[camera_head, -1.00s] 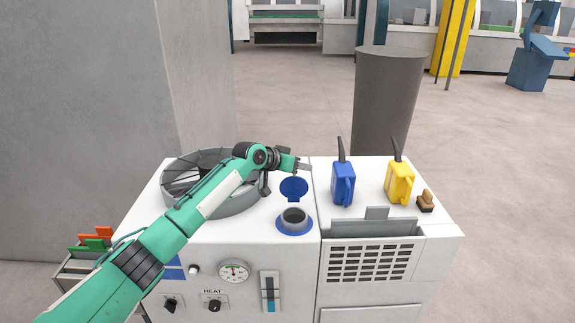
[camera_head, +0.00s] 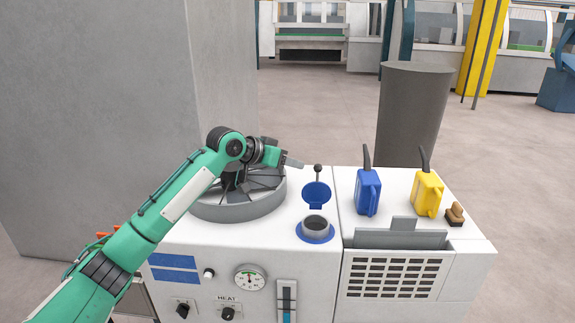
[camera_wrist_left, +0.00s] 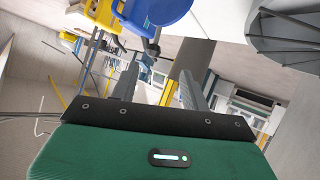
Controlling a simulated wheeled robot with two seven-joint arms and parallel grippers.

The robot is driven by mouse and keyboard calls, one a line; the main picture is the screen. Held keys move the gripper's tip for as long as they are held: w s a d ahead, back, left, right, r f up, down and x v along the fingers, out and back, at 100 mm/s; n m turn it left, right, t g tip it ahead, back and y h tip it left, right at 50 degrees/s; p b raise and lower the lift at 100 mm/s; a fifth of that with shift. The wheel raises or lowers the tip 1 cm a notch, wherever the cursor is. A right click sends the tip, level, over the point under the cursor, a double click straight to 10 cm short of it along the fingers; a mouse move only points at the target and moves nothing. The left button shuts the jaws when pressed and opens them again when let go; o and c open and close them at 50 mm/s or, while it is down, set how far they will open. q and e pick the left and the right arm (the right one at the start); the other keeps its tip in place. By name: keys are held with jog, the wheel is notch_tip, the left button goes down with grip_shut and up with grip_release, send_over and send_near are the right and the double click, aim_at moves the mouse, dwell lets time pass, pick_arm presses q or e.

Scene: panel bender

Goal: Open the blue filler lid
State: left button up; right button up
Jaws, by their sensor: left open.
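The blue filler lid (camera_head: 317,194) stands raised behind the blue-rimmed filler neck (camera_head: 315,229) on the white machine top. The neck's dark opening is uncovered. In the left wrist view the blue lid (camera_wrist_left: 155,10) is cut by the top edge, beyond the fingers. My left gripper (camera_head: 294,163) is to the left of the lid and a little behind it, apart from it. In the wrist view its two fingers (camera_wrist_left: 158,88) are spread with nothing between them. My right gripper is not in view.
A round grey finned ring (camera_head: 235,207) lies under my left forearm. A black ball-topped stem (camera_head: 318,171) rises behind the lid. A blue can (camera_head: 367,192), a yellow can (camera_head: 427,194) and a brown brush-like object (camera_head: 455,213) stand right. A grey column (camera_head: 412,110) stands behind.

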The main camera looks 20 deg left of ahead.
aim_at(317, 184)
pick_arm(q)
jog(key=shift+c, duration=0.3)
